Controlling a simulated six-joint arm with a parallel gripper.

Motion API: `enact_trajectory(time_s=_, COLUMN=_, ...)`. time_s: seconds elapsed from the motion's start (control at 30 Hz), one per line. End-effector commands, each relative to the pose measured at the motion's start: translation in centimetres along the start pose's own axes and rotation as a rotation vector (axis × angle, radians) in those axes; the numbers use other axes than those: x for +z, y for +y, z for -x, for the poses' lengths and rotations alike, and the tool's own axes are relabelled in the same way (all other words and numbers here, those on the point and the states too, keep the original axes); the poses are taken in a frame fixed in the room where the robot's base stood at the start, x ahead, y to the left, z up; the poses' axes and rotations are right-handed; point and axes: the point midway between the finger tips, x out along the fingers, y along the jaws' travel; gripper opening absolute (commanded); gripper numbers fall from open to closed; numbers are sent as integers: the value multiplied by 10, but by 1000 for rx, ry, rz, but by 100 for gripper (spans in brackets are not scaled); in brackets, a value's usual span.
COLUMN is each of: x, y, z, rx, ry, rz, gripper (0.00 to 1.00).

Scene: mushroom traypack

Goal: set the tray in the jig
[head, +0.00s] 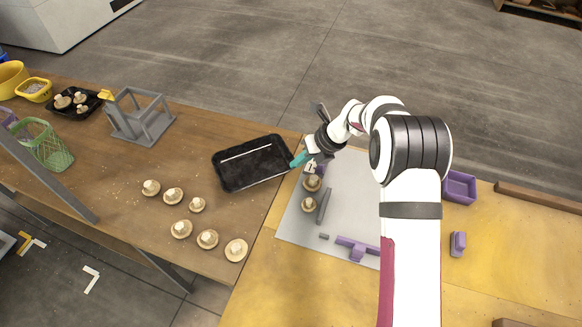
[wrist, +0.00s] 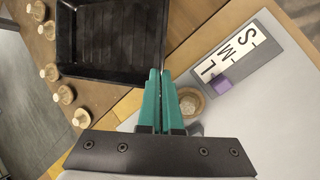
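The black tray (head: 235,178) is empty and lies across the right edge of the brown table. In the wrist view the tray (wrist: 115,70) fills the top left. My gripper (head: 298,160) is at the tray's right side. Its teal fingers (wrist: 159,72) are close together with the tray's right wall between them, so it looks shut on that wall. Whether the tray is lifted is hard to tell. What seems to be the jig is on a grey mat (head: 348,185): a grey bar (head: 324,207), a purple bracket (head: 357,247) and a small grey block (head: 323,236).
Two mushrooms (head: 309,204) sit on the mat beside the grey bar. Several mushrooms (head: 181,229) stand on the brown table (head: 140,215) left of the tray. A grey stand (head: 143,122), filled black tray (head: 88,107) and green basket (head: 50,150) are farther left. A purple bin (head: 459,187) is right.

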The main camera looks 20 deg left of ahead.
Motion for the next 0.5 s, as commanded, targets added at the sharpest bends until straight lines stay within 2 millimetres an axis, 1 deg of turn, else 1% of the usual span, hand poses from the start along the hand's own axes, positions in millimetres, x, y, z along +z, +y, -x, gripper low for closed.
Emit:
enact_trajectory(time_s=0.03, x=-4, y=-5, z=12, rx=-1, ry=-2, rz=-3, gripper=0)
enact_trajectory(time_s=0.1, x=-9, y=-12, z=29, rx=-1, ry=-3, rz=-4, gripper=0)
enact_trajectory(time_s=0.3, x=-26, y=-32, z=77, rx=-2, ry=-3, rz=-2, gripper=0)
enact_trajectory(time_s=0.4, x=-32, y=-39, z=93, rx=0, ry=-1, rz=-2, gripper=0)
enact_trajectory(time_s=0.5, x=-38, y=-45, z=105, rx=-3, ry=-4, rz=-8, gripper=0)
